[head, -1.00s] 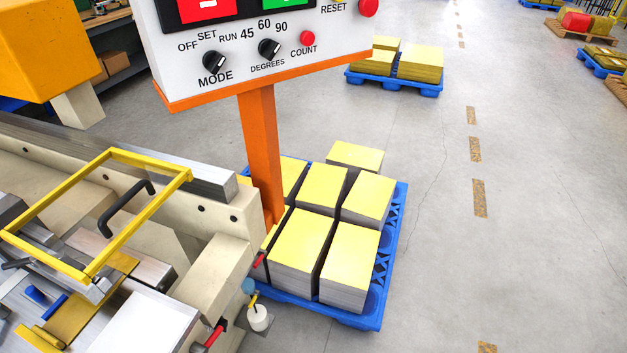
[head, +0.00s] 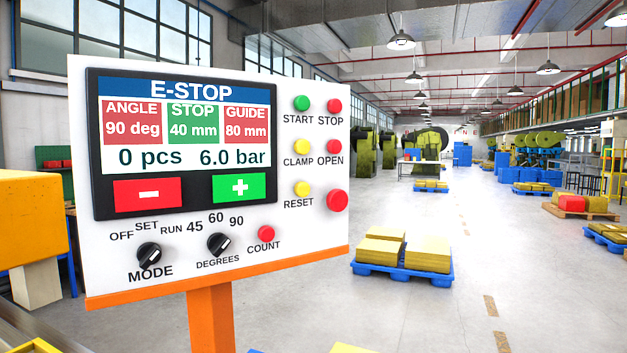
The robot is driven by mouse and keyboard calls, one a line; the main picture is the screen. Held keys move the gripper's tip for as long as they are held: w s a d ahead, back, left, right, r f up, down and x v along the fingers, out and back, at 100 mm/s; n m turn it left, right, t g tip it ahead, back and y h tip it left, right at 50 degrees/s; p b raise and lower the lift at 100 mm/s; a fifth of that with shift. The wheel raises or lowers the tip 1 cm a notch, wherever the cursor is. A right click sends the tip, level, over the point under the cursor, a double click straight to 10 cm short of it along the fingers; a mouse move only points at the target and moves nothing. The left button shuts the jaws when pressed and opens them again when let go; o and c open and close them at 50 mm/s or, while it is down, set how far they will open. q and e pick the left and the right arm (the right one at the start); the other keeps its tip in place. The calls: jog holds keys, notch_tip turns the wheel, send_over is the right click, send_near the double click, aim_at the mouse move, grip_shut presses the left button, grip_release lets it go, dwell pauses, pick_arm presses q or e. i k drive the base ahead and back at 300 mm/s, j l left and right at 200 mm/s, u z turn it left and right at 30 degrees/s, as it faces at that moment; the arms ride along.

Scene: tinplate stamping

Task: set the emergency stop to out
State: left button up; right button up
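The white control panel (head: 215,255) stands on an orange post (head: 211,318) at the left in the head view. Its screen (head: 186,125) reads E-STOP, with 90 deg, 40 mm, 80 mm, 0 pcs and 6.0 bar. The emergency stop (head: 337,201) appears to be the large unlabelled red button at the panel's lower right, under the OPEN button (head: 334,147) and beside the yellow RESET button (head: 302,189). Whether it is pressed in or out is hard to tell from this angle. Neither of my grippers is in view.
The MODE knob (head: 149,255), DEGREES knob (head: 219,244) and red COUNT button (head: 266,233) sit along the panel's lower edge. A yellow machine part (head: 33,226) is close on the left. A blue pallet (head: 403,272) with yellow-topped stacks stands behind at right. The floor (head: 540,300) right of the panel is mostly clear.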

aim_at(337, 199)
jog(key=i+l+u, duration=0.2)
jog(key=l+u, duration=0.2)
jog(key=l, duration=0.35)
jog(key=i+l+u, duration=0.15)
jog(key=l+u, duration=0.25)
jog(key=l, duration=0.4)
jog(key=l+u, duration=0.45)
jog(key=l, duration=0.3)
jog(key=k+l+u, duration=0.15)
jog(key=l+u, duration=0.25)
jog(key=l, duration=0.4)
